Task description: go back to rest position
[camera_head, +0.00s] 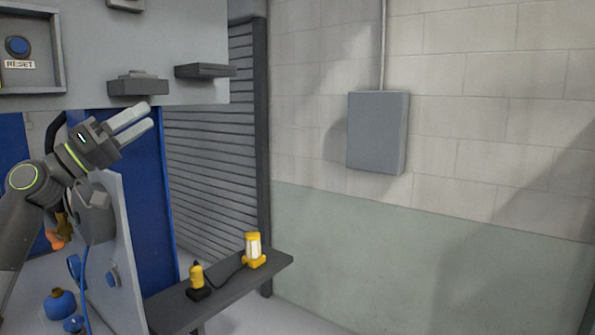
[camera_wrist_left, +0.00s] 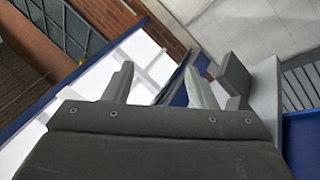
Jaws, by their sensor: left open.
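My left gripper (camera_head: 138,120) is raised at the left of the head view, in front of a blue panel and below a grey machine housing. Its two pale fingers point up and to the right. They are apart, with nothing between them. In the left wrist view the same gripper (camera_wrist_left: 160,88) shows both fingers spread and empty. A dark grey block stands close beside its right finger in that view. My right gripper does not show in either view.
The grey housing (camera_head: 180,45) carries a RESET button (camera_head: 17,46) and dark ledges (camera_head: 205,71). A bench (camera_head: 225,290) holds a yellow lamp (camera_head: 253,250) and a smaller yellow item (camera_head: 196,277). A grey wall box (camera_head: 377,132) hangs right. Open room lies right of the bench.

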